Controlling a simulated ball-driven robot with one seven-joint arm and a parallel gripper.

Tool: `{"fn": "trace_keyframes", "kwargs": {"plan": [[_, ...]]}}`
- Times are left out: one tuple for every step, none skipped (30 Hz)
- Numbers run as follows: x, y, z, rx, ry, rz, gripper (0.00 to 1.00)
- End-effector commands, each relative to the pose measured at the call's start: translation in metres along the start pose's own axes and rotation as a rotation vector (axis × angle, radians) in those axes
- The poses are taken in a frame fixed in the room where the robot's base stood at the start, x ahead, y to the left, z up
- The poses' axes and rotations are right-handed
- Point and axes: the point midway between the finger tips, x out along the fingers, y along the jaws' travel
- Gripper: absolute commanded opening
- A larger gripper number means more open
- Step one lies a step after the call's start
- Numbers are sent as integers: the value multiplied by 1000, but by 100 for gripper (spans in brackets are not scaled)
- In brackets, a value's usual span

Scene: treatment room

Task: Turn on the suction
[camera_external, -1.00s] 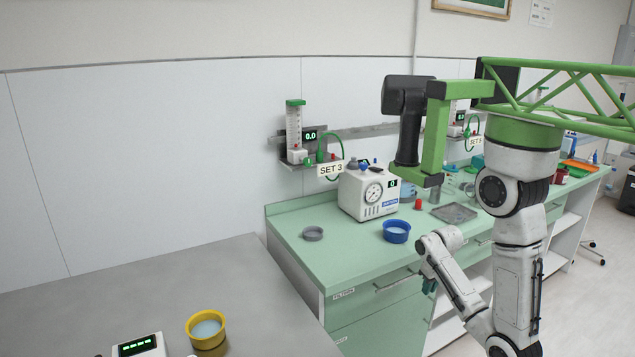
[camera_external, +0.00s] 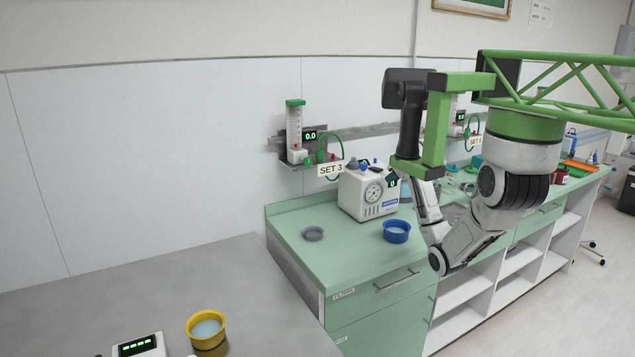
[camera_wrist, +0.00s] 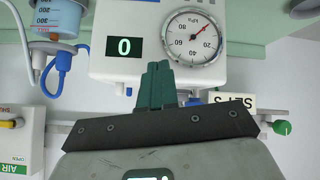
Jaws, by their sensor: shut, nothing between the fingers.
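The suction unit (camera_external: 362,196) is a white box on the green counter, with a round dial gauge (camera_external: 373,192) on its front. In the wrist view the unit (camera_wrist: 110,66) appears upside down and close. Its dark display (camera_wrist: 124,47) reads 0, beside the kPa gauge (camera_wrist: 193,39). My gripper (camera_wrist: 158,70) has dark green fingers that are shut and empty, overlapping the unit's edge in that view. Whether they touch it cannot be told. In the external view my gripper is mostly hidden behind my black and green upper parts. No switch can be made out clearly.
A blue bowl (camera_external: 396,232) and a small grey dish (camera_external: 313,234) sit on the counter near the unit. The counter's front left is clear.

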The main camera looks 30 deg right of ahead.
Motion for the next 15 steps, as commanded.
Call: {"fn": "trace_keyframes", "kwargs": {"plan": [[-4, -2, -24, -61, 13, -22, 0], [-4, -5, -35, -99, 19, -38, 0], [-4, -9, -48, -146, 26, -57, 0], [-5, -12, -58, -183, 30, -71, 0], [-6, -14, -68, -217, 35, -83, 0], [-7, -18, -81, -266, 39, -101, 0], [-8, -21, -90, -301, 42, -114, 0], [-10, -24, -100, -337, 44, -125, 0], [-12, -28, -112, -387, 48, -141, 0], [-14, -31, -122, -425, 50, -154, 0], [-16, -34, -131, -465, 51, -166, 0], [-13, -40, -140, -519, 39, -190, 0], [-8, -45, -144, -562, 20, -215, 0], [-4, -49, -149, -606, 2, -238, 0], [0, -54, -155, -664, -24, -269, 0]]}}
